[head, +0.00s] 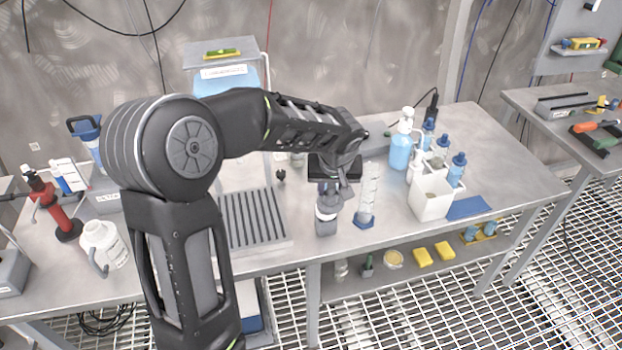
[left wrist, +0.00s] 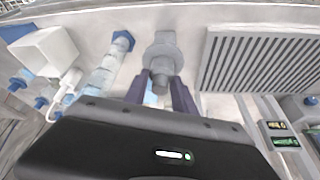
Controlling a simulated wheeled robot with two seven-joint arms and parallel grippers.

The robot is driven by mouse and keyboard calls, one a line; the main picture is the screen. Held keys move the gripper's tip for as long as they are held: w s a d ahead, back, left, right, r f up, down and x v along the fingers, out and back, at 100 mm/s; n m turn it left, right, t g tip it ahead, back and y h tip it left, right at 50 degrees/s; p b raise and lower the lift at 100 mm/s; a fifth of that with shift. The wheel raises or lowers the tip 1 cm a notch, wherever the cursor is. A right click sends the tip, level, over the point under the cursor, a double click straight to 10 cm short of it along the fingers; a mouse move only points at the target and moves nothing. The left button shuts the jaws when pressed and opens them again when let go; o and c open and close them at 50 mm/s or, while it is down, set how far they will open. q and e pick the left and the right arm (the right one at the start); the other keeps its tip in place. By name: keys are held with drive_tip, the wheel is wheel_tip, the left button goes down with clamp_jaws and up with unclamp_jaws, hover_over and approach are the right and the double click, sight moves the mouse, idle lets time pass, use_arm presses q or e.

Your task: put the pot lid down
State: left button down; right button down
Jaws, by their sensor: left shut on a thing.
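My left gripper (head: 334,198) points down over the front part of the steel bench, between the slatted drain plate and the graduated cylinder. In the left wrist view its two fingers (left wrist: 161,92) are shut on the narrow stem of a grey piece (left wrist: 162,52). This piece has a round flange and a blocky far end. In the head view the grey piece (head: 326,226) is partly hidden by the gripper, and I cannot tell whether it touches the bench. No other thing I can make out looks like a pot lid. My right gripper is not in view.
The graduated cylinder (head: 367,194) stands close to the right of the gripper. The slatted drain plate (head: 250,220) lies to the left. A white box (head: 431,197), blue-capped bottles and a pump bottle (head: 401,150) stand further right. The bench's front edge (head: 390,233) is near.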

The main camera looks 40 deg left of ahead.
use_arm(q)
drive_tip(key=d+f+m+t+h, duration=0.1)
drive_tip(key=d+m, duration=0.6)
drive_tip(key=d, duration=0.8)
drive_tip(key=shift+s+d+f+h, duration=0.4)
drive_tip(key=shift+f+h, duration=0.25)
drive_tip(key=shift+h, duration=0.15)
